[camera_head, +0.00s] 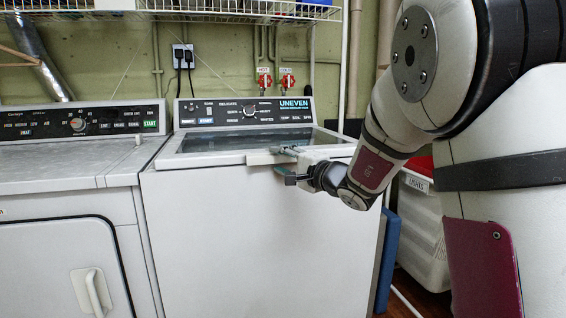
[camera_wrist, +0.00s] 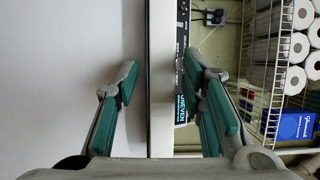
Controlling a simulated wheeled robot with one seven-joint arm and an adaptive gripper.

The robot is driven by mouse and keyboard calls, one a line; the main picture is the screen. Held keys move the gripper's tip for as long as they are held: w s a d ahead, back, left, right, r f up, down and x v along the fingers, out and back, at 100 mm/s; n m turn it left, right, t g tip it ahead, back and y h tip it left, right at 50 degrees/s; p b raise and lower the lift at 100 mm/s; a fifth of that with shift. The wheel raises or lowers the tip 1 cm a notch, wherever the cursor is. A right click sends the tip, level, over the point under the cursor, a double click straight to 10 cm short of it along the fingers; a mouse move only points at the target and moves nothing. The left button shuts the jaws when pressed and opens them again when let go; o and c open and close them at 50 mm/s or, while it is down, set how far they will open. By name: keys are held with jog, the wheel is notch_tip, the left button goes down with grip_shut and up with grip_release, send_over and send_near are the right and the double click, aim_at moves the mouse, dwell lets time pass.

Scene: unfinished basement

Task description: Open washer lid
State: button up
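A dark gap line runs beside the rim. I cannot tell whether either finger touches.
A white dryer (camera_head: 60,215) stands close on the left. The washer's control panel (camera_head: 243,111) rises behind the lid. A wire shelf (camera_head: 235,10) hangs above the back. A white plastic bin (camera_head: 422,225) and a blue panel (camera_head: 386,260) stand at the right.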

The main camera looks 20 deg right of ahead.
grip_shut()
